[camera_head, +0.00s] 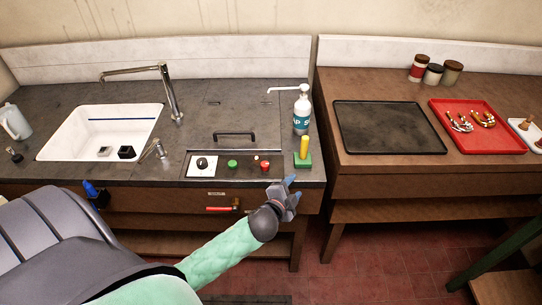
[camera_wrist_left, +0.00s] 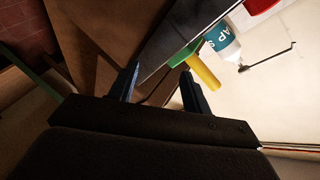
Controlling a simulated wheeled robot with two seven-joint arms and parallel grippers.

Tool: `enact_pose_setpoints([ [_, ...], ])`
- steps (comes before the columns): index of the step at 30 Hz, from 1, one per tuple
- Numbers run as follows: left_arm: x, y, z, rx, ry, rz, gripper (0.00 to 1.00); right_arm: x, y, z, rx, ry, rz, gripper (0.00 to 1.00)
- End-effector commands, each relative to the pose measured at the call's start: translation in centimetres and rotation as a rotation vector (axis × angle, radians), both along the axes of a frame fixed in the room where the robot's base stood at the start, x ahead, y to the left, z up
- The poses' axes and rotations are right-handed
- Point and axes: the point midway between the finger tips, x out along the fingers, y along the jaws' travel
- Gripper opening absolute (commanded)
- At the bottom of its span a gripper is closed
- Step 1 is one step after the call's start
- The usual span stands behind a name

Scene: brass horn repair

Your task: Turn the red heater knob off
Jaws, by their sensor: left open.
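The red knob (camera_head: 265,166) sits at the right end of the dark control panel (camera_head: 216,175) on the counter's front part. A green knob (camera_head: 232,164) and a black knob on a white plate (camera_head: 202,164) are to its left. Which way the red knob points is too small to tell. My left gripper (camera_head: 293,189) is open and empty, in front of the counter edge, to the right of and nearer than the red knob, not touching it. In the left wrist view the open fingers (camera_wrist_left: 160,76) show by the counter edge; the red knob cannot be made out there. My right gripper is out of view.
A green block with a yellow handle (camera_head: 303,153) stands close behind the gripper, with a soap bottle (camera_head: 301,112) behind it; both show in the wrist view. A black tray (camera_head: 390,127) lies right.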

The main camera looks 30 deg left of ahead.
Motion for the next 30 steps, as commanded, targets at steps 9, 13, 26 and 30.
enact_pose_setpoints([
  [9,3.0,-1.1,4.8,0.200,-0.210,-0.163,0.49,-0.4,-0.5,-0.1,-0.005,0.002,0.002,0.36],
  [13,4.2,-2.0,7.2,0.321,-0.327,-0.258,0.49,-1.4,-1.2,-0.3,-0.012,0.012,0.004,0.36],
  [26,4.8,-6.8,14.3,1.116,-0.934,-0.904,0.49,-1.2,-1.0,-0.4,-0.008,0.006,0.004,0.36],
  [30,3.9,-6.0,13.3,1.388,-1.078,-1.164,0.49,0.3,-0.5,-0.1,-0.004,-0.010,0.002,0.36],
])
